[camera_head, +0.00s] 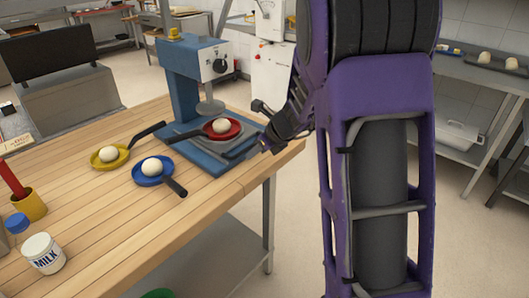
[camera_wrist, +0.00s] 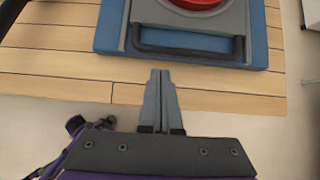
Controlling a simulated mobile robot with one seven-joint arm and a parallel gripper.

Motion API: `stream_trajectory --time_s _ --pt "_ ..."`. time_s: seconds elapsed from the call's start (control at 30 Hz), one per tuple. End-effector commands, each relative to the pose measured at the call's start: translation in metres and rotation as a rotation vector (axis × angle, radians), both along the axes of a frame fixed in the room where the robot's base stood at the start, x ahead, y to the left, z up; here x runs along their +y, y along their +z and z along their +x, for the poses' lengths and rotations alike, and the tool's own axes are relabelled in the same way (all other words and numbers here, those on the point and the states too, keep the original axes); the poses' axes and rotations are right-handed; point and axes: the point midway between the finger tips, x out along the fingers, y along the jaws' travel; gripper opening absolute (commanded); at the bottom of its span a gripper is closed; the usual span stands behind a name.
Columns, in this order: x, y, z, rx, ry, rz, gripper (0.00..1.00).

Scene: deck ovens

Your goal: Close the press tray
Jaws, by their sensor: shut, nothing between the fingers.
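The blue press (camera_head: 184,85) stands at the far right corner of the wooden table. Its grey tray (camera_head: 236,140) lies on the blue base and carries a red pan (camera_head: 222,130) with a round pale dough ball (camera_head: 221,126). In the wrist view the tray (camera_wrist: 252,18) has a dark bar handle (camera_wrist: 188,55) along its near edge, with part of the red pan (camera_wrist: 198,3) at the top. My gripper (camera_wrist: 160,72) is shut and empty, its tips a little short of the handle in the picture. In the head view my gripper (camera_head: 264,143) is beside the tray's right side.
A yellow pan (camera_head: 96,162) and a blue pan (camera_head: 140,178), each with a dough ball, lie left of the press. A milk jar (camera_head: 43,254) and a yellow cup (camera_head: 30,206) stand at the table's left. Open floor lies right of the table.

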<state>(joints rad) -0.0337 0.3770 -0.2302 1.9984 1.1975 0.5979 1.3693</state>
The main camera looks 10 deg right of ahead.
Motion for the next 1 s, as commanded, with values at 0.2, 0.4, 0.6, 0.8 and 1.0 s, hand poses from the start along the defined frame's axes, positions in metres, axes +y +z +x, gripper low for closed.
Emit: stream_trajectory --time_s 0.2,0.4,0.6,0.8,1.0 --pt "0.011 -0.003 0.015 0.001 0.0 -0.001 0.0" --pt "0.012 -0.004 0.017 0.0 -0.001 0.001 0.0" --pt "0.013 -0.003 0.018 0.001 0.0 -0.001 0.0" --pt "0.029 0.0 0.041 0.002 0.002 -0.002 0.0" --pt "0.041 -0.003 0.056 0.002 -0.001 0.001 0.0"
